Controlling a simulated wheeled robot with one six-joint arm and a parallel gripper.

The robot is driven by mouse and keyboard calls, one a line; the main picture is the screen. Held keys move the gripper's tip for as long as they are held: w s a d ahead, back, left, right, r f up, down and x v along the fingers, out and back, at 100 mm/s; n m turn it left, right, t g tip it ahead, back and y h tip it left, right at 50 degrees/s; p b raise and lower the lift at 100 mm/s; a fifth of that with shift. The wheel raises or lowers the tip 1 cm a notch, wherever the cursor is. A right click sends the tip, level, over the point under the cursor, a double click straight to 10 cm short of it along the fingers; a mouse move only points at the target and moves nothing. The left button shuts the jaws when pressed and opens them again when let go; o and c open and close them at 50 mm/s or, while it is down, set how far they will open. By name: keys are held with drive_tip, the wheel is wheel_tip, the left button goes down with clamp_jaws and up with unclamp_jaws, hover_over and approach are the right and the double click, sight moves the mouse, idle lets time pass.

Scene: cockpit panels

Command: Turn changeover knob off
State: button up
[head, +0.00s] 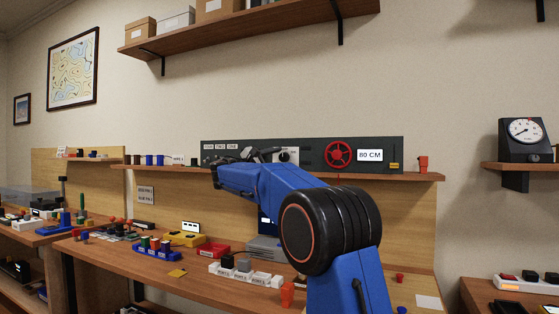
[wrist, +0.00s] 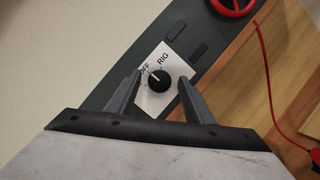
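The changeover knob is a round black knob (wrist: 159,81) on a white plate (wrist: 176,58) lettered OFF and RIG. In the wrist view its short white mark points up and left, toward the OFF side, but its exact setting is too small to be sure of. The knob's white plate also shows in the head view (head: 291,152), on the dark grey panel (head: 310,147). My gripper (wrist: 160,75) is open, with one finger on each side of the knob. I cannot tell whether the fingers touch it. In the head view my blue arm hides part of the gripper.
A red cup (head: 423,163) stands on the shelf. The bench (head: 150,272) below holds several small items. A red cable (wrist: 271,85) hangs at the wrist view's right.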

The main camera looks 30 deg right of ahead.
drive_tip(key=shift+a, duration=0.1)
drive_tip(key=v, duration=1.7)
drive_tip(key=shift+a+f, duration=0.1)
drive_tip(key=shift+a, duration=0.05)
drive_tip(key=s+d+f+m+g+y, duration=0.15)
drive_tip(key=s+d+f+y, duration=0.3)
drive_tip(key=s+f, duration=0.65)
drive_tip(key=s+d+f+m+y, duration=0.25)
drive_tip(key=s+f+y, duration=0.25)
drive_tip(key=s+f, duration=0.65)
drive_tip(key=s+a+f+m+y, duration=0.3)
drive_tip(key=s+a+f, duration=0.3)
drive_tip(key=s+f, duration=0.4)
drive_tip(key=s+a+f+m+y, duration=0.3)
drive_tip(key=s+a+f+y, duration=0.3)
drive_tip(key=s+f, duration=0.5)
drive_tip(key=s, duration=0.4)
drive_tip(key=shift+s+a+f, duration=0.15)
drive_tip(key=shift+a+f, duration=0.05)
drive_tip(key=shift+a, duration=0.05)
